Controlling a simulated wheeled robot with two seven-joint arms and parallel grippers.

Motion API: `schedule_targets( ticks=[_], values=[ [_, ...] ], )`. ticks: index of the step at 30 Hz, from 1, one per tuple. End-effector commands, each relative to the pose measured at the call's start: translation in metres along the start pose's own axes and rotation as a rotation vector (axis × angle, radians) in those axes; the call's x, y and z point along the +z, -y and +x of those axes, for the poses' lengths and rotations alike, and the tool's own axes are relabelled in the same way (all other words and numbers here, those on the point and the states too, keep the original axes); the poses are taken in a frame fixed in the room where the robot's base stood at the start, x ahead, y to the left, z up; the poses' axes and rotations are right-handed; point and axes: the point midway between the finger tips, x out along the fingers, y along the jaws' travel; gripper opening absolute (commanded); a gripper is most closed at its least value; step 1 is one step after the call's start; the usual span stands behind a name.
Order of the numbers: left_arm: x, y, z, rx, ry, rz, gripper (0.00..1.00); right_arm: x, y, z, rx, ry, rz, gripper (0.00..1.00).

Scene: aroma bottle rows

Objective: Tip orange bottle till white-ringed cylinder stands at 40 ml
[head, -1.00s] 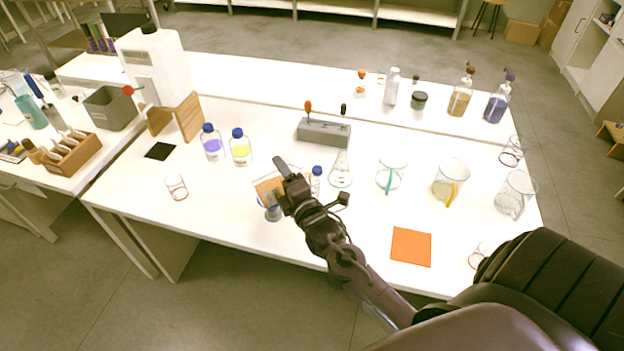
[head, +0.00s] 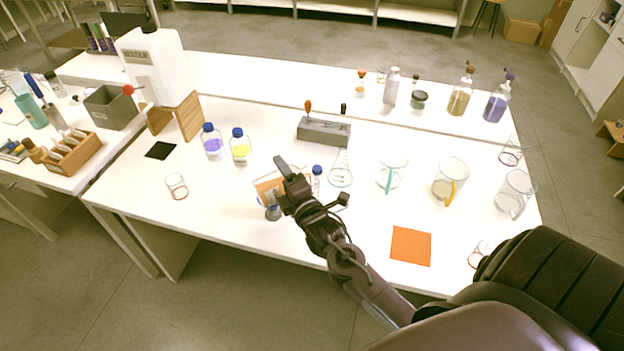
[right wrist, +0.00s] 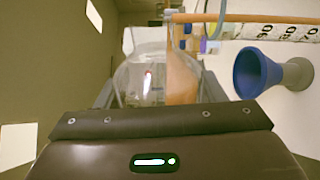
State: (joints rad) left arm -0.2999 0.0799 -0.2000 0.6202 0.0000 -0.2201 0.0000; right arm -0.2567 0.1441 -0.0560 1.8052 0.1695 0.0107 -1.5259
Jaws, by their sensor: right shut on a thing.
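My right gripper (head: 277,186) is shut on a clear bottle with orange liquid (head: 265,186), above the front of the bench. In the right wrist view the bottle (right wrist: 181,78) lies tipped, its orange liquid gathered along one side and reaching the neck. A thin orange streak (right wrist: 270,18) runs from its mouth alongside a cylinder scale (right wrist: 285,32) with printed numbers, 90 and 70 among them. The streak looks like pouring liquid. The cylinder's ring colour and liquid level cannot be read. In the head view my gripper and the bottle mostly hide the cylinder. My left gripper is not in view.
A blue-capped vessel (head: 317,178) and a flask (head: 341,174) stand right of my gripper. Purple (head: 212,147) and yellow (head: 240,152) bottles stand behind left. An orange mat (head: 411,246) lies front right.

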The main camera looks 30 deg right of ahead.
Motion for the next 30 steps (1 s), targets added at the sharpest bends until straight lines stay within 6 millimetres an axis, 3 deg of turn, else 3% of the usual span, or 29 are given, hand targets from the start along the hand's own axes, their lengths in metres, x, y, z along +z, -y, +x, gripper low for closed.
schedule_targets(
  ticks=[14,22,30],
  values=[
    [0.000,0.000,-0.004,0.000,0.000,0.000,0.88,0.000,-0.001,0.000,0.003,0.000,0.007,0.28],
    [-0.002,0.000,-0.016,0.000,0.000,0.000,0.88,-0.004,0.001,0.001,0.003,-0.002,-0.220,0.28],
    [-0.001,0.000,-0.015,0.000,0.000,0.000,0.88,-0.004,0.004,0.000,0.003,0.001,-0.245,0.28]
  ],
)
